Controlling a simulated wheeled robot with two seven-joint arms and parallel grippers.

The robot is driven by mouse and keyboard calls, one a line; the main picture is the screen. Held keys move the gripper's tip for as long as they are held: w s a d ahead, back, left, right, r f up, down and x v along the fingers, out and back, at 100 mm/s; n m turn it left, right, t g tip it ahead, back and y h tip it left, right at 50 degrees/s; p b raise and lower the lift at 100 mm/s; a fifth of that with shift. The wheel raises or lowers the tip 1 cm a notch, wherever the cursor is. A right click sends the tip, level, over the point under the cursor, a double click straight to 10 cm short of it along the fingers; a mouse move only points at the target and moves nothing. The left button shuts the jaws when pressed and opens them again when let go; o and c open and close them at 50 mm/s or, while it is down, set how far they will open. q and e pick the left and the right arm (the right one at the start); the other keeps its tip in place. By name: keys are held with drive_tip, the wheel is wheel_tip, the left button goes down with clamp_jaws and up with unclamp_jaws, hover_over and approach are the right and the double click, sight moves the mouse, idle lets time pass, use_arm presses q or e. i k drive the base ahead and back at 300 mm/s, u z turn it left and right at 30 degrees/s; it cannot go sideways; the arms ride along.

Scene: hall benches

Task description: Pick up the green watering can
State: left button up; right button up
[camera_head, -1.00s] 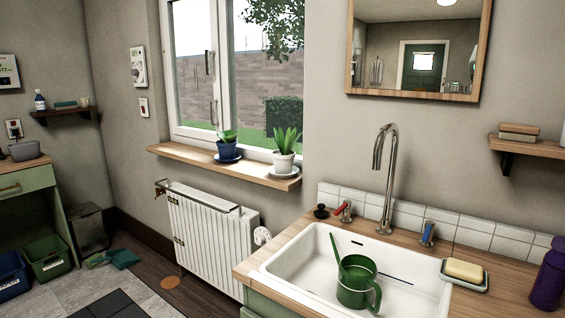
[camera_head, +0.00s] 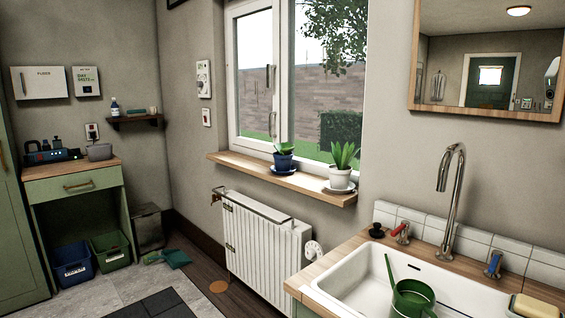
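The green watering can (camera_head: 412,299) stands in the white sink (camera_head: 352,287) at the lower right. Its long spout points up and to the left, and its lower part is cut off by the picture's bottom edge. Neither of my grippers shows in the head view.
The sink is set in a wooden counter (camera_head: 323,268) with a tall tap (camera_head: 447,200) behind it. A soap dish with soap (camera_head: 535,307) sits at the right. A radiator (camera_head: 262,245) stands left of the counter. Two potted plants (camera_head: 342,166) stand on the windowsill (camera_head: 250,173). Floor shows at the left.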

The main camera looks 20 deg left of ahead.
sight(411, 298)
drive_tip(key=k, duration=0.4)
drive_tip(key=u, duration=0.7)
drive_tip(key=i, duration=1.15)
drive_tip(key=z, duration=0.5)
